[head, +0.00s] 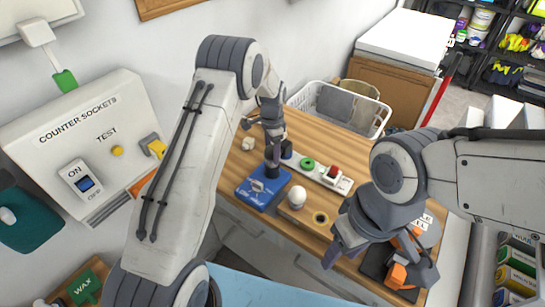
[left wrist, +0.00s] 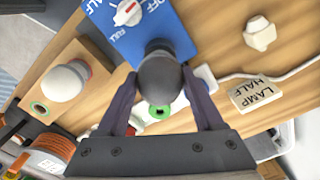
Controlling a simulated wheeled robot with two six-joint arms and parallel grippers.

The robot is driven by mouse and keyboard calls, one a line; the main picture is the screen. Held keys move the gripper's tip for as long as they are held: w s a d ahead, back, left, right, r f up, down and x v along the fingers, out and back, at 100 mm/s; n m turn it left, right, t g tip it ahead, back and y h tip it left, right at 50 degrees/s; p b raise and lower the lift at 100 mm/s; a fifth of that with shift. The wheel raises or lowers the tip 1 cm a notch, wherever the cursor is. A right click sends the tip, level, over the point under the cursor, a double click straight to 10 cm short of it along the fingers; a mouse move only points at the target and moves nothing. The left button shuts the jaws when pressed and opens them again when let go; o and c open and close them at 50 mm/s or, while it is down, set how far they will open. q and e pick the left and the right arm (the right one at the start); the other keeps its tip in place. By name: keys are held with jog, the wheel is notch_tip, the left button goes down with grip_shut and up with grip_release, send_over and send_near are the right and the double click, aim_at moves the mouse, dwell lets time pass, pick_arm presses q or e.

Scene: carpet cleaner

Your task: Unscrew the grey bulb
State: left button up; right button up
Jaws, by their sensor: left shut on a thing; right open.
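The grey bulb (left wrist: 160,80) stands in a dark socket on the blue lamp box (head: 263,188). The box also shows in the left wrist view (left wrist: 135,42) with a white dial. My left gripper (head: 273,155) comes down from above and is shut on the grey bulb, with one dark finger on each side in the left wrist view (left wrist: 160,110). In the head view the gripper mostly hides the bulb. My right gripper (head: 375,262) is open over the right front of the table, apart from the lamp box.
A white bulb (head: 297,196) stands on a wooden block with an empty ring (head: 320,218). A white strip (head: 320,174) carries a green ring and a red button. A white basket (head: 340,107) stands behind. Orange pieces (head: 397,276) lie near my right gripper. A "LAMP HALF" block (left wrist: 255,93) lies nearby.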

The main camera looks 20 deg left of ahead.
pick_arm(q)
jog(key=shift+r, duration=0.3)
jog(key=shift+r+p, duration=1.8)
jog(key=shift+r, duration=0.75)
jog(key=shift+r+p, duration=0.7)
jog(key=shift+r, duration=0.2)
jog(key=shift+s+d+r, duration=0.1)
jog(key=shift+s+d, duration=0.05)
jog(key=shift+d, duration=0.2)
jog(key=s+d+f+b, duration=0.1)
jog(key=s+d, duration=0.7)
jog(key=d, duration=0.5)
jog(key=s+d+f+b, duration=0.1)
jog(key=s+d+f, duration=0.1)
jog(key=s+d, duration=0.7)
jog(key=d, duration=0.5)
jog(key=shift+s+d+f, duration=0.15)
jog(key=shift+s+d, duration=0.05)
jog(key=shift+d, duration=0.1)
jog(key=shift+f, duration=0.1)
jog(key=shift+f+b, duration=2.1)
jog(key=shift+f, duration=0.75)
jog(key=shift+f+b, duration=0.75)
jog(key=shift+f, duration=0.45)
